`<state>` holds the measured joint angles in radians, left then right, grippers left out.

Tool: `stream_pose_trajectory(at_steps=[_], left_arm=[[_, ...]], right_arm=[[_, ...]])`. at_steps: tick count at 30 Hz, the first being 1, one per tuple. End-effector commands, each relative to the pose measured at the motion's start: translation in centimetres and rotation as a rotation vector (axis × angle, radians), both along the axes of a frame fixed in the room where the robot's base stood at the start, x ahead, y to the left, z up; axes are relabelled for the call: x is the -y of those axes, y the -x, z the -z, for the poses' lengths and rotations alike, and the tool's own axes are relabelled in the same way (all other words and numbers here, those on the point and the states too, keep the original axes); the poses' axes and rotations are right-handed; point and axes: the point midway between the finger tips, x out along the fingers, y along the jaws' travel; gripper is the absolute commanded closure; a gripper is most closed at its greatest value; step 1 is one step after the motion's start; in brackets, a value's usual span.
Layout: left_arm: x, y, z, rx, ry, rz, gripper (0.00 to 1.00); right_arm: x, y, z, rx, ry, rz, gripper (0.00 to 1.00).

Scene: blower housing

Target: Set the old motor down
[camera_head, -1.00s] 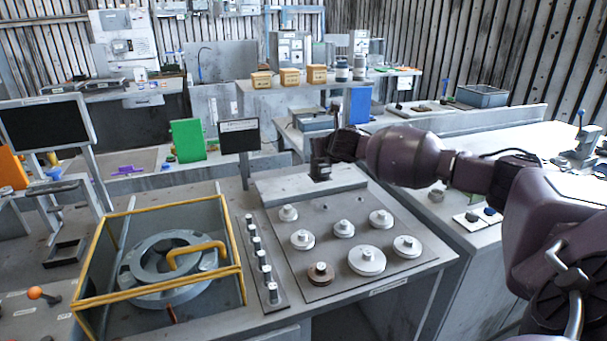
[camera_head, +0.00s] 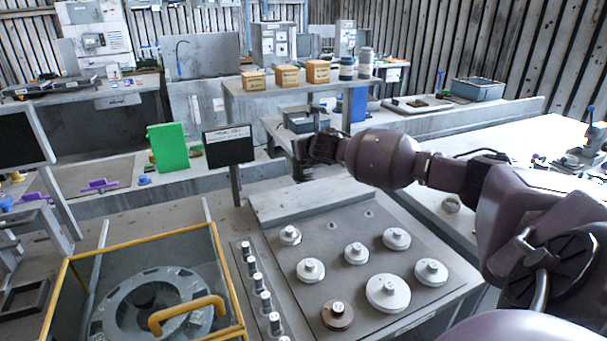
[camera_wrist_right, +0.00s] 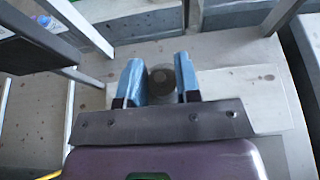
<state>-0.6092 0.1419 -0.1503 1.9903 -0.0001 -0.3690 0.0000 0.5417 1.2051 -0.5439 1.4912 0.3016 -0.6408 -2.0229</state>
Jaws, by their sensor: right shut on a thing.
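My right gripper (camera_wrist_right: 160,86) shows in the right wrist view with two blue fingers. A dark, round thing, which looks like the old motor (camera_wrist_right: 160,80), sits between them, and the gripper is shut on it. Its lower part is hidden by the gripper. In the head view my right gripper (camera_head: 301,160) hangs near the back edge of the bench, behind the pale raised slab (camera_head: 310,203). The motor is too dark to make out there. Whether it touches anything below cannot be told. My left gripper is not in view.
A yellow-framed guard box (camera_head: 150,243) holds a grey round housing (camera_head: 165,305) at front left. Several white round parts (camera_head: 388,292) and one brown one (camera_head: 337,315) stand on a mat. A dark sign (camera_head: 228,146) stands left of the gripper.

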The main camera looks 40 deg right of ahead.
Motion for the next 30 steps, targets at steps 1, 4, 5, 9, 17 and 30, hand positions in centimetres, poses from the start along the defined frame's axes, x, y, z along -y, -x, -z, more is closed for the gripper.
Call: stream_pose_trajectory(at_steps=[1,4,5,9,17,30], left_arm=[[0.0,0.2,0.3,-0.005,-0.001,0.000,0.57],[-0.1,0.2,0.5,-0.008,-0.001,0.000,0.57],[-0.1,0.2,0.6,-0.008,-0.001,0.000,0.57],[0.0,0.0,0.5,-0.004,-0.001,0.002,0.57],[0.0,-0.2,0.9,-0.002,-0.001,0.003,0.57],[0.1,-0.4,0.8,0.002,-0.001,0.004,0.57]], right_arm=[[0.0,0.0,0.9,0.001,-0.003,0.001,1.00],[0.0,0.0,2.0,0.002,-0.001,0.001,1.00],[0.0,-0.1,2.1,0.002,-0.001,0.001,1.00],[0.0,-0.1,2.6,0.005,0.000,-0.001,1.00],[0.0,-0.1,5.7,0.002,-0.002,0.001,1.00],[0.0,0.0,6.4,0.001,0.001,0.001,0.60]])
